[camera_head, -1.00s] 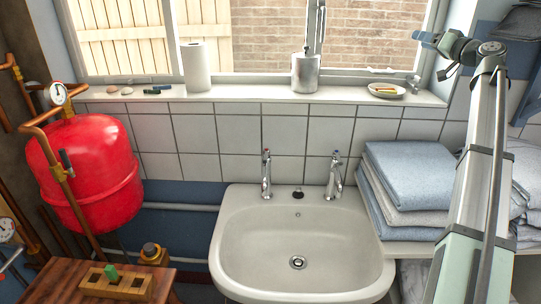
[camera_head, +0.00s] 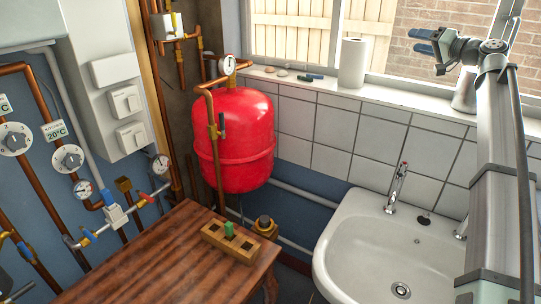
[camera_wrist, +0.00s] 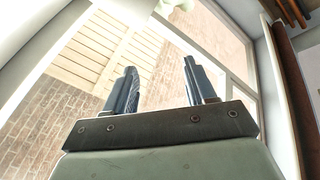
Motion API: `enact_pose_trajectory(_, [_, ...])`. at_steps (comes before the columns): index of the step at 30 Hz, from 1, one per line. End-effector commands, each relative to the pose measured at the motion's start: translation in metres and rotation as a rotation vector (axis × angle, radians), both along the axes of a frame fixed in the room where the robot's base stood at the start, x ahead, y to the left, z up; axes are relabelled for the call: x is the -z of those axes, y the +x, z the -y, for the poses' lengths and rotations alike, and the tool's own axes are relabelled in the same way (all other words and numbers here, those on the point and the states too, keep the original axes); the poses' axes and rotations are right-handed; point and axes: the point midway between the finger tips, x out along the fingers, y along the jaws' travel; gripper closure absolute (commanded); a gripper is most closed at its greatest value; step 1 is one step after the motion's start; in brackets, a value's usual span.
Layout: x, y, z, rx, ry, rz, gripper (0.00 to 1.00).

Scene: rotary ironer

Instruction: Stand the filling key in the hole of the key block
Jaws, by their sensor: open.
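The wooden key block (camera_head: 216,237) lies on the brown wooden table, with several square holes in its top. A small green piece (camera_head: 228,229) stands up out of one hole near its middle. I cannot make out for certain which thing is the filling key. Small dark items (camera_head: 309,77) lie on the window sill, too small to identify. My gripper (camera_head: 424,42) is raised in front of the window, high above and far to the right of the block. In the wrist view its two fingers (camera_wrist: 160,85) stand apart with nothing between them.
The wooden table (camera_head: 150,250) has free room left of the block. A red tank (camera_head: 235,140) and copper pipes stand behind it. The sink (camera_head: 385,250) is further right. Valves and dials (camera_head: 68,158) line the left wall.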

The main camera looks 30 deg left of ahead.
Motion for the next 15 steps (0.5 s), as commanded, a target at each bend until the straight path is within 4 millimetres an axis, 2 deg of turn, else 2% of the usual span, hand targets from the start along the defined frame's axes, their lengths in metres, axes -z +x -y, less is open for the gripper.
enact_pose_trajectory(1, [0.0,-0.006,-0.032,-0.036,0.004,-0.016,0.45])
enact_pose_trajectory(3, [0.002,-0.016,-0.07,-0.08,0.011,-0.04,0.45])
enact_pose_trajectory(8, [0.004,-0.045,-0.156,-0.179,0.021,-0.098,0.45])
enact_pose_trajectory(15, [0.009,-0.105,-0.281,-0.327,0.027,-0.188,0.45])
